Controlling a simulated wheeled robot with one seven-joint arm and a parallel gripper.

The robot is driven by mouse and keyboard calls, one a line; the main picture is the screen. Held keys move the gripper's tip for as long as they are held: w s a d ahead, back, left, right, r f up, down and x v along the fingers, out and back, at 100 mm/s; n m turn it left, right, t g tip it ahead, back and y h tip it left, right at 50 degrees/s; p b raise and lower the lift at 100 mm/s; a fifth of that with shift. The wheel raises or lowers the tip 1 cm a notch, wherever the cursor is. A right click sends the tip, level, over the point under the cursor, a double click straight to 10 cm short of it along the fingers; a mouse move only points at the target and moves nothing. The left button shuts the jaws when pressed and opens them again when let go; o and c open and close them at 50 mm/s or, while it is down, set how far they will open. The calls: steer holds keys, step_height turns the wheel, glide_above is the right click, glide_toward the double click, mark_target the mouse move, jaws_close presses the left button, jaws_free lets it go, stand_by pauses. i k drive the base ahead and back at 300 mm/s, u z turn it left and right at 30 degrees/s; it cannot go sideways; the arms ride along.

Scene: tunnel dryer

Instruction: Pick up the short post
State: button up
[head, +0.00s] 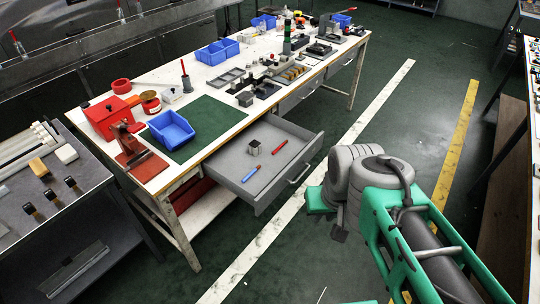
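A short grey square post (254,148) with a dark top stands upright in the open drawer (228,168) of the long workbench, left of the drawer's middle. It looks like the short post. My arm is at the right, in front of and to the right of the drawer. A small dark part that seems to be my gripper (338,233) hangs below the grey wrist, apart from the post. Its fingers are too small and dark to tell whether they are open or shut.
A blue pen (251,174) and a red pen (280,147) lie in the drawer near the post. The bench top (226,121) above holds a blue bin (171,130), a green mat (205,112) and many small parts. Floor in front of the drawer is clear.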

mark_target(255, 151)
steer(key=u, duration=0.25)
steer(key=i, duration=1.35)
steer(key=u, duration=2.75)
